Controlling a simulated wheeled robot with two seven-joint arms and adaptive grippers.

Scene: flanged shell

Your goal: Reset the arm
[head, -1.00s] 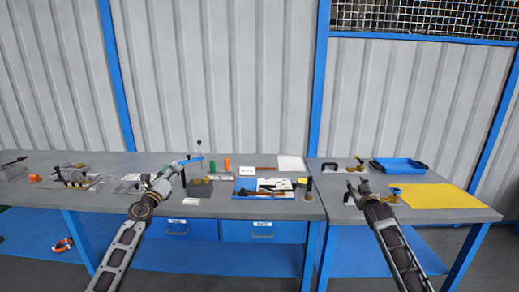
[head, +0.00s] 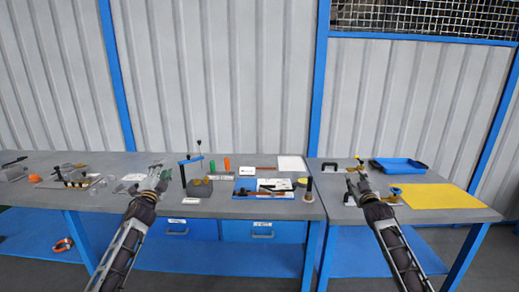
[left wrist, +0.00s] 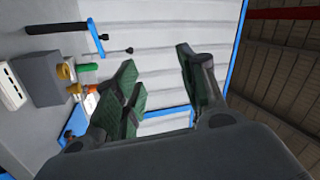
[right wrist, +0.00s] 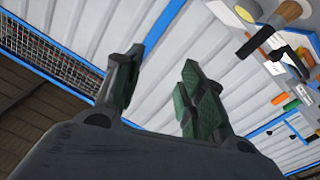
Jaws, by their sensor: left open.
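My left gripper (head: 158,170) is in front of the grey workbench (head: 225,208), to the left of a stand with a blue bar (head: 190,161). In the left wrist view its green-padded fingers (left wrist: 160,92) are apart, with nothing between them. My right gripper (head: 354,178) is over the front of the right bench (head: 345,207), left of the yellow mat (head: 440,196). In the right wrist view its fingers (right wrist: 155,90) are apart and empty.
A blue tray (head: 398,166) lies at the back of the right bench. A corrugated wall stands behind.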

